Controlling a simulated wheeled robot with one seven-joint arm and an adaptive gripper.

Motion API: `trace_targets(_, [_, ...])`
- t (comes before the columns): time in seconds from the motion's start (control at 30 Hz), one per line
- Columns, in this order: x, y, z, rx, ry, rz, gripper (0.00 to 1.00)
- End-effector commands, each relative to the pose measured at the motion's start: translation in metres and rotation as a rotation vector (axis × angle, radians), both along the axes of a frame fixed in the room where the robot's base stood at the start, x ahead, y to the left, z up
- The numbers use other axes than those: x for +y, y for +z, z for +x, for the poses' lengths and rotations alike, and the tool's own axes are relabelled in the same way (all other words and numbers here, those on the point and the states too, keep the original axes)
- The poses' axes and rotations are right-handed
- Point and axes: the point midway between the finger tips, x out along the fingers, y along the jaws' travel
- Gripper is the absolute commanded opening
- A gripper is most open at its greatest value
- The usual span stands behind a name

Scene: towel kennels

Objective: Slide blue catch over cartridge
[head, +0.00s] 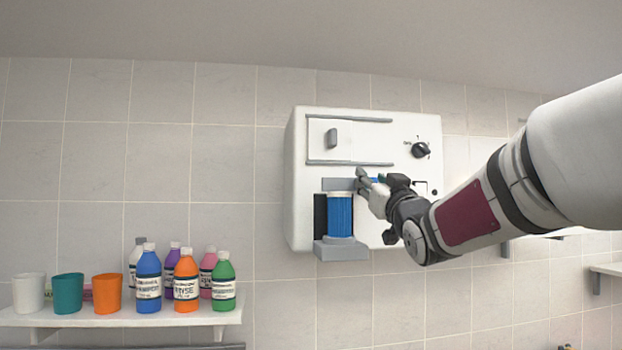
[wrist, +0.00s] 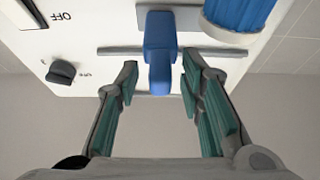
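The blue cartridge (head: 340,217) stands upright in a grey holder on the front of the white wall unit (head: 300,180). The blue catch (wrist: 160,50) sits beside the cartridge on a grey rail. In the head view, only a bit of the catch shows, behind my fingers. My gripper (wrist: 162,80) is open, with one finger on each side of the catch's knob. Gaps show between the fingers and the knob. In the head view, my gripper (head: 366,186) is just right of the cartridge's top.
A black dial (head: 421,150) is above right of my gripper. A sliding panel with a grey handle (head: 332,138) is above the cartridge. A shelf (head: 120,318) at lower left holds cups and several bottles. Another shelf edge (head: 606,269) is at far right.

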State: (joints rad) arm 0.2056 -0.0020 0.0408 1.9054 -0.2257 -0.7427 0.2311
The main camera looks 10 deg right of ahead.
Motion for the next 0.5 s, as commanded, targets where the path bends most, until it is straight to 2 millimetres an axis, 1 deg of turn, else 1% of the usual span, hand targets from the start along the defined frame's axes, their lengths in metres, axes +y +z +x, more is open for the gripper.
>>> trace_targets(0.1, [0.0003, 0.0017, 0.0038, 0.0, 0.0, 0.0, 0.35])
trace_targets(0.33, [0.0003, 0.0016, 0.0042, 0.0, 0.0, 0.0, 0.35])
trace_targets(0.37, [0.0003, 0.0017, 0.0042, 0.0, 0.0, 0.0, 0.33])
trace_targets(0.4, [0.0003, 0.0017, 0.0042, 0.0, 0.0, 0.0, 0.24])
trace_targets(0.47, [0.0003, 0.0017, 0.0041, 0.0, 0.0, 0.0, 0.1])
trace_targets(0.5, [0.0003, 0.0017, 0.0041, 0.0, 0.0, 0.0, 0.01])
